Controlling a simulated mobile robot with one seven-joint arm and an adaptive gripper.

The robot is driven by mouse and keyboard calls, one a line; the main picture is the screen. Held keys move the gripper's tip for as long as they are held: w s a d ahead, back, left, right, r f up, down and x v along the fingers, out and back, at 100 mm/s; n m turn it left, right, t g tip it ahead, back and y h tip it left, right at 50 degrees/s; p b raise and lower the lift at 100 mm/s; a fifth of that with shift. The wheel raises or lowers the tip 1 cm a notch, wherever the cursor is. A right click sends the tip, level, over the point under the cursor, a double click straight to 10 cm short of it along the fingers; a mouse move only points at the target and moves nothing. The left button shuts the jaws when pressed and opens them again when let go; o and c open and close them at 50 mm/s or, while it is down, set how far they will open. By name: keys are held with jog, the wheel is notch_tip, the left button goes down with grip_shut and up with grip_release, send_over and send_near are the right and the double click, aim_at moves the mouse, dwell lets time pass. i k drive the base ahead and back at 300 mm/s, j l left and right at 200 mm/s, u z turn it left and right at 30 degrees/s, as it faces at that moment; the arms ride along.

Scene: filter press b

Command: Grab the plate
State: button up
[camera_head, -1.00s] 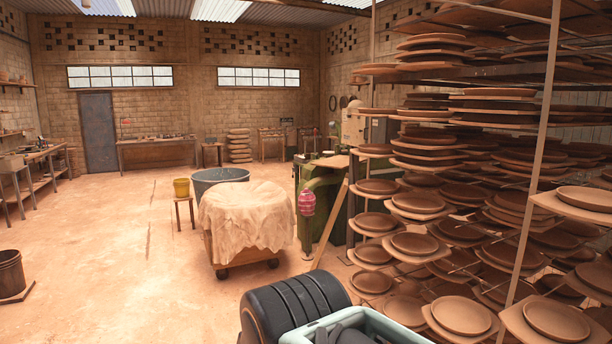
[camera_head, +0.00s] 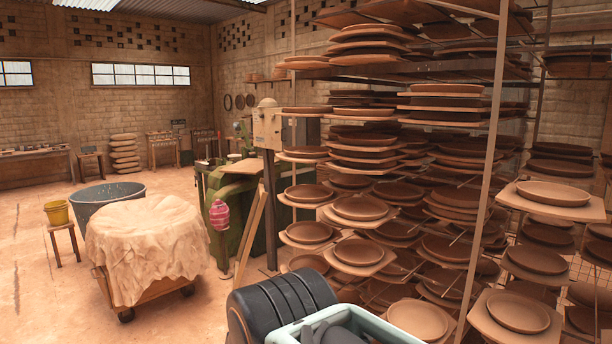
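Many round brown clay plates stand on square boards in a tall open rack on the right. One plate (camera_head: 553,193) lies on a board at the rack's right, and another plate (camera_head: 518,311) lies lower down. A further plate (camera_head: 359,207) sits on a middle shelf nearer the left side. Which plate is meant cannot be told. My gripper is not in view. Dark and pale parts of my own body show at the bottom centre.
A thin upright rack post (camera_head: 488,160) stands in front of the plates. Left of the rack are a green machine (camera_head: 236,190), a cloth-covered cart (camera_head: 147,240), a grey tub (camera_head: 108,193) and a yellow bucket (camera_head: 57,212) on a stool. The floor at far left is clear.

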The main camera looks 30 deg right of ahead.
aim_at(544, 193)
jog(key=i+z, duration=0.35)
jog(key=z, duration=0.15)
jog(key=i+z, duration=0.65)
jog(key=z, duration=0.15)
jog(key=i+z, duration=0.2)
jog(key=z, duration=0.15)
jog(key=i+z, duration=0.15)
jog(key=z, duration=0.25)
